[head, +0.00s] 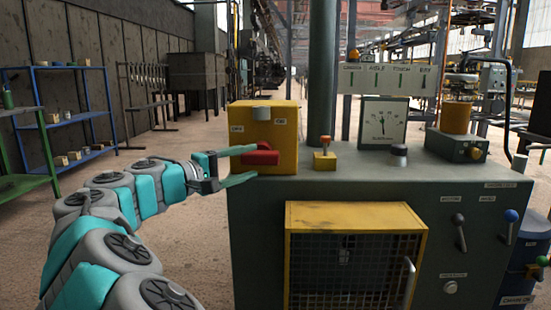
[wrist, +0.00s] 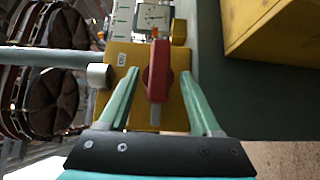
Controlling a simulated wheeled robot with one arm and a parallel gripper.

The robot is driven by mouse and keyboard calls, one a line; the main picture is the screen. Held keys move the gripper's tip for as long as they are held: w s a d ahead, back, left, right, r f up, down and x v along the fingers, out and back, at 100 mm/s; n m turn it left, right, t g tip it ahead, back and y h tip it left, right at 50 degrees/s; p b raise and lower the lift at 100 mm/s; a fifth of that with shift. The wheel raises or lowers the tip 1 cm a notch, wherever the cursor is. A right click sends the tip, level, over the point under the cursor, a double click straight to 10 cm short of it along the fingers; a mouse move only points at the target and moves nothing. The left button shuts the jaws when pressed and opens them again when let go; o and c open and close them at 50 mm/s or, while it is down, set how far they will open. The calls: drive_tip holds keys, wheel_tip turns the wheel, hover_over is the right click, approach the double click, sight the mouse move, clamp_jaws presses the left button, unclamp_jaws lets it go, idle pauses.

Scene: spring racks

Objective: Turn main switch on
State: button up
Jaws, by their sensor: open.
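The main switch is a yellow box (head: 283,139) with a red handle (head: 262,155), on the left end of the green machine cabinet. Two small labels sit on the box front, left and right; the left seems to read OFF and the right ON. The handle lies about level in the head view. My gripper (head: 256,161) is open, coming from the left, with one finger above the handle and one below. In the wrist view the red handle (wrist: 158,78) stands between the two teal fingers of my gripper (wrist: 160,72), with gaps on both sides.
The green cabinet (head: 380,178) carries a gauge (head: 383,122), a small yellow block with an orange-topped knob (head: 325,155) and several levers. A yellow mesh cage (head: 355,255) juts out below the switch. A blue shelf rack (head: 85,115) stands at left, with open floor between.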

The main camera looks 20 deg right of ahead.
sight(270, 156)
drive_tip(key=shift+w+a, duration=0.15)
drive_tip(key=shift+w, duration=0.05)
drive_tip(key=x, duration=0.7)
drive_tip(key=shift+d, duration=0.35)
clamp_jaws()
idle(0.4)
